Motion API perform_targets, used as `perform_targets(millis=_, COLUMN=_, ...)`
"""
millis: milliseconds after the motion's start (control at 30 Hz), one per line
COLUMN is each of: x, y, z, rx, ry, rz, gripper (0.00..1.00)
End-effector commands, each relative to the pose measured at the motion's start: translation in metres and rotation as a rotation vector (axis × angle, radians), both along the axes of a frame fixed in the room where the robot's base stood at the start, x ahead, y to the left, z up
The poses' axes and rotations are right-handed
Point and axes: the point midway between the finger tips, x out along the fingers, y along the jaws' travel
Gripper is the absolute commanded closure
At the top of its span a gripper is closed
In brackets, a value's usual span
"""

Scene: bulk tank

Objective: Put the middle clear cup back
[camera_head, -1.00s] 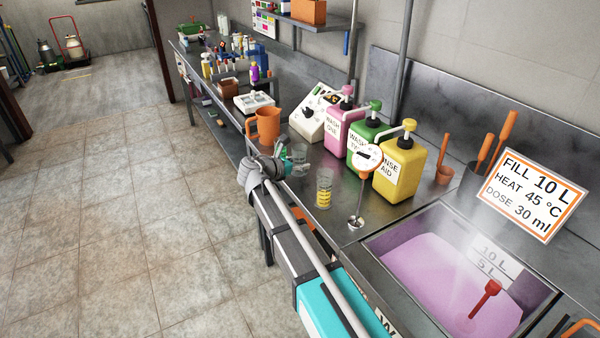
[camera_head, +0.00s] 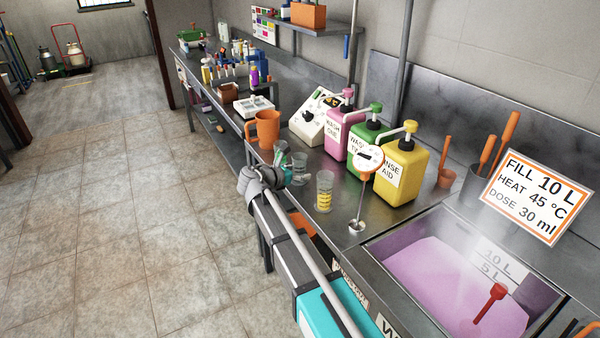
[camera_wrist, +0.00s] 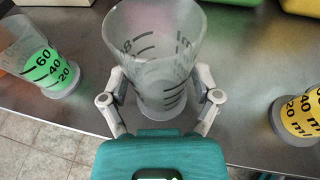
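The middle clear cup (camera_wrist: 157,60), with dark markings, is between the two fingers of my gripper (camera_wrist: 161,82) in the wrist view. The fingers touch its sides, and it looks upright. In the head view this cup (camera_head: 300,168) is beside my gripper (camera_head: 286,168), low over the counter's front edge; whether its base touches the counter is unclear.
An orange jug (camera_head: 265,128) stands behind the cups. Pink (camera_head: 341,128), green (camera_head: 366,145) and yellow (camera_head: 402,172) pump bottles line the back. A thermometer-like probe (camera_head: 368,160) stands near the sink (camera_head: 375,250), which holds pink liquid. Bare counter (camera_head: 345,205) lies around the yellow-marked cup.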

Motion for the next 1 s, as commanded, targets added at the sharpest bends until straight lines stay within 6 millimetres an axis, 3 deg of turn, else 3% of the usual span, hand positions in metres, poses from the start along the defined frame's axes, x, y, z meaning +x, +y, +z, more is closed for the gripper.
perform_targets(millis=633, x=-0.001, y=0.001, z=0.005, rx=0.000, ry=0.000, rz=0.001, gripper=0.06)
perform_targets(millis=1000, x=-0.035, y=0.033, z=0.020, rx=-0.001, ry=0.000, rz=0.004, gripper=0.06)
